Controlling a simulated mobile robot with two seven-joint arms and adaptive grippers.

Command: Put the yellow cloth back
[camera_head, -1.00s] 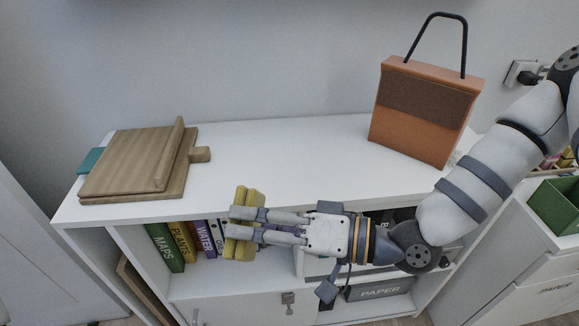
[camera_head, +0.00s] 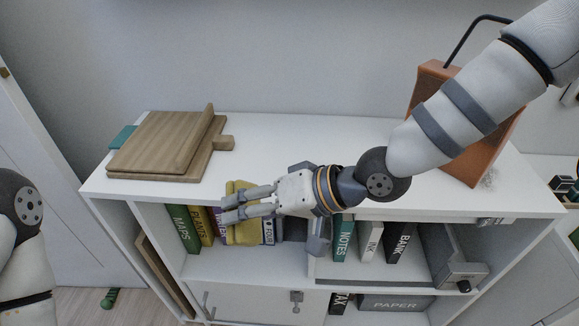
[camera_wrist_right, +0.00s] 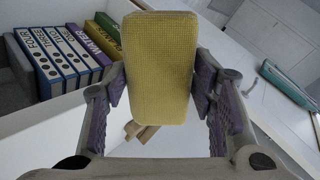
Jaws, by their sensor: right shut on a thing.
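The yellow cloth (camera_head: 243,232), a thick block with a woven texture, is held between the fingers of my right gripper (camera_head: 227,208), at the front edge of the white desk top. In the right wrist view the cloth (camera_wrist_right: 158,65) fills the gap between the two purple-padded fingers. In the head view the fingers hide part of the cloth, and it covers some books behind it. I cannot tell whether it touches the shelf. My left gripper is out of view; only part of my left arm shows at the left edge.
A wooden board (camera_head: 155,143) lies at the left of the white desk top (camera_head: 290,135). The desk top's middle is clear.

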